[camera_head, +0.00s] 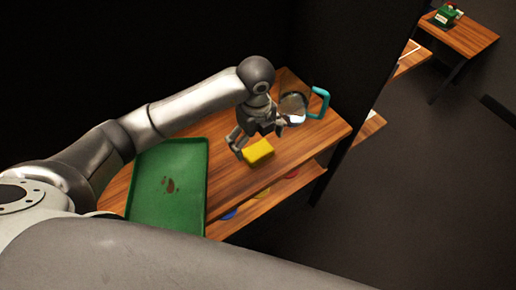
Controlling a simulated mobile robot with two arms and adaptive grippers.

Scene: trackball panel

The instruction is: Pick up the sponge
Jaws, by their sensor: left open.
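The yellow sponge (258,152) lies on the wooden table top, right of the green tray. My left gripper (237,145) is open, its fingers pointing down just left of and above the sponge. One finger shows near the sponge's left side; I cannot tell whether it touches. The sponge is not between the fingers as far as I can see. My right gripper is not in view.
A green tray (190,218) with a brown stain lies on the table (230,180) at left. A container with a teal handle (322,103) stands behind the gripper at right. A lower shelf holds coloured round items. A dark panel edges the right side.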

